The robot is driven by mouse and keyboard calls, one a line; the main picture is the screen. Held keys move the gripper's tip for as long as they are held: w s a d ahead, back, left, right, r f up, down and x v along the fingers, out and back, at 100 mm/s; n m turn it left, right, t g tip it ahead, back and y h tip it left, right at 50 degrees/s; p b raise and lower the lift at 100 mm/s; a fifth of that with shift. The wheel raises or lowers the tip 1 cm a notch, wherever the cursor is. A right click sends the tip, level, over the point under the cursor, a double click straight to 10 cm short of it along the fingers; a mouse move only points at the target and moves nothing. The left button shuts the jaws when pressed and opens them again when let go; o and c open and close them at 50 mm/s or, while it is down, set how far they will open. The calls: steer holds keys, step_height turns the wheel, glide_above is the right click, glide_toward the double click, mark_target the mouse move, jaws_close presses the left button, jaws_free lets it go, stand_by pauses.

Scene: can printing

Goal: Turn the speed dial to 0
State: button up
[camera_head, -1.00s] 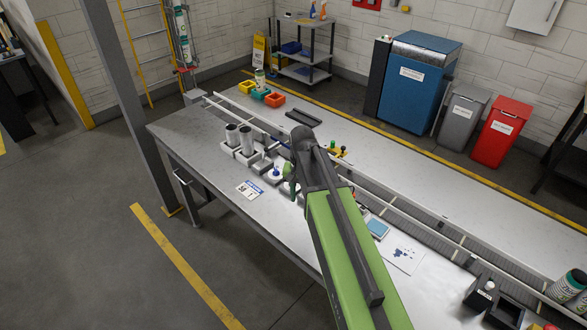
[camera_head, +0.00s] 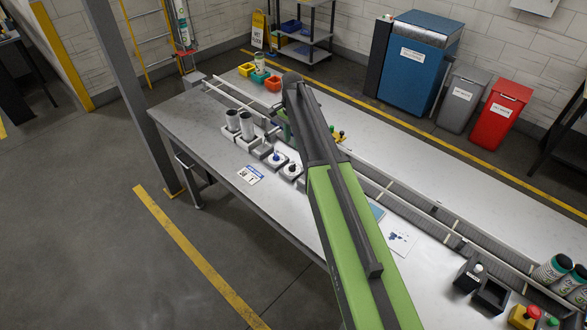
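Two round dials on white plates sit in grey blocks near the table's front middle. One has a blue knob (camera_head: 277,156); the other, to its right, has a dark knob (camera_head: 291,169). Their markings are too small to read, so I cannot tell which is the speed dial or its setting. My green and dark arm reaches up from the bottom, its dark elbow above and beyond the dials. A green part of my arm shows behind the elbow. My gripper's fingers are hidden behind the arm, and no contact with either dial is visible.
Two metal cans (camera_head: 247,124) stand in holders left of the dials. A printed card (camera_head: 250,175) lies in front. A conveyor (camera_head: 430,220) runs along the table. At right are a black open box (camera_head: 491,296), a red button (camera_head: 532,312) and several printed cans (camera_head: 551,268).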

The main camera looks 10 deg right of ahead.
mark_target(292, 165)
step_height(292, 165, down, 13)
steer(key=b, duration=1.1)
steer(key=shift+r, duration=0.15)
jaws_close()
